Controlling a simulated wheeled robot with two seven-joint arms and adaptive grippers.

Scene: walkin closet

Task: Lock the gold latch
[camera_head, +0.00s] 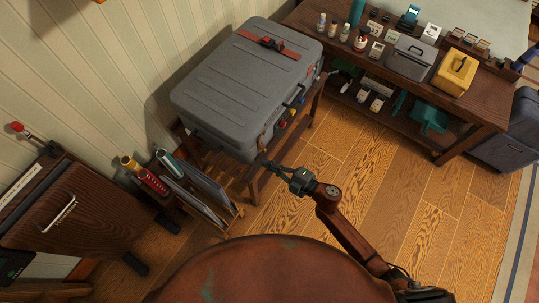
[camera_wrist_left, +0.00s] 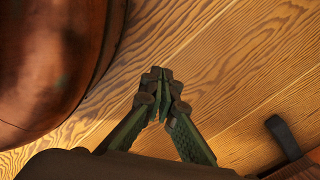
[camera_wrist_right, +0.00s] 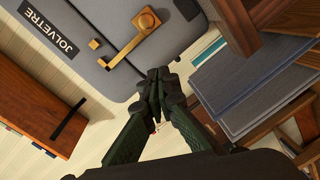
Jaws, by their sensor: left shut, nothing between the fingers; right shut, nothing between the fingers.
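The gold latch (camera_wrist_right: 142,32) is on the side of a grey suitcase (camera_head: 245,82), seen in the right wrist view. A small gold catch (camera_wrist_right: 95,43) sits a little apart from that end. My right gripper (camera_head: 268,164) is shut and empty, just in front of the suitcase's lower side. In the right wrist view its fingertips (camera_wrist_right: 158,73) appear below the latch, apart from it. My left gripper (camera_wrist_left: 160,74) is shut and empty over the wooden floor, outside the head view.
The suitcase rests on a wooden stand (camera_head: 316,100). A rack with grey panels (camera_head: 196,184) stands left of my right gripper. A dark cabinet (camera_head: 70,215) is further left. A shelf table (camera_head: 480,108) with boxes and bottles is at upper right. Floor right of my arm is clear.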

